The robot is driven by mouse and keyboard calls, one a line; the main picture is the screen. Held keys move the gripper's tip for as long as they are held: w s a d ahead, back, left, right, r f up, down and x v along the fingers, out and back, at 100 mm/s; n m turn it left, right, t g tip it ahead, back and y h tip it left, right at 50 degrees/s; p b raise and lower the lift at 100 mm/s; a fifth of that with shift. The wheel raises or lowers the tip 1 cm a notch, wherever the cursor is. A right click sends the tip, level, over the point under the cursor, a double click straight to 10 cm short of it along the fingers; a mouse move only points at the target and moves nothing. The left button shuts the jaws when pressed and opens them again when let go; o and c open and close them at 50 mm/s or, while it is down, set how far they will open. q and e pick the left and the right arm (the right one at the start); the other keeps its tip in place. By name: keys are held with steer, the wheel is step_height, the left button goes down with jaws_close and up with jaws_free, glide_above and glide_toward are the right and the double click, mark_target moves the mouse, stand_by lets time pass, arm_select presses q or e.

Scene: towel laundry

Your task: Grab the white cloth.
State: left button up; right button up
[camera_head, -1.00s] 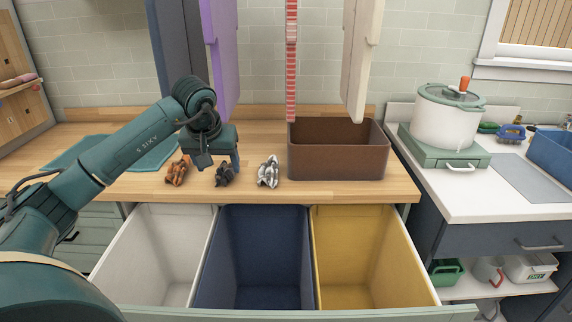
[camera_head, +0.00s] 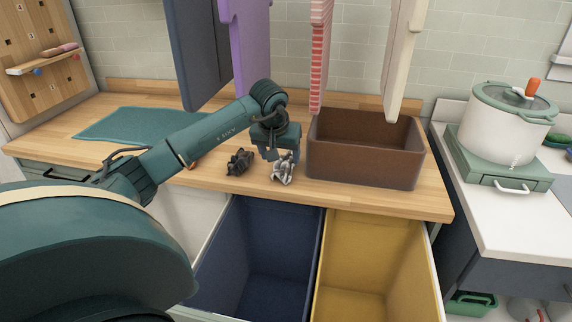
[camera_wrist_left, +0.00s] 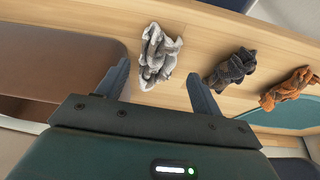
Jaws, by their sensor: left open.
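The white cloth (camera_head: 284,167) lies crumpled on the wooden counter, just left of the brown bin. It also shows in the left wrist view (camera_wrist_left: 158,55), ahead of and between the two fingers. My left gripper (camera_head: 276,157) is open above and just behind the cloth, and its fingers (camera_wrist_left: 160,85) are apart and empty. In the head view the gripper's body hides part of the space right behind the cloth. My right gripper is in neither view.
A dark cloth (camera_head: 240,161) lies just left of the white one. An orange-brown cloth (camera_wrist_left: 289,88) lies beyond it. The brown bin (camera_head: 365,165) stands close on the right. An open drawer with blue (camera_head: 262,250) and yellow (camera_head: 370,265) compartments is below. Towels hang above.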

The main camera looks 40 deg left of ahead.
mark_target(282, 164)
arm_select(q)
steer(key=shift+p+x, duration=0.65)
steer(key=shift+x, duration=2.4)
steer(key=shift+c, duration=0.5)
steer(key=c, duration=0.6)
steer(key=shift+c, duration=0.2)
steer(key=shift+r, duration=0.15)
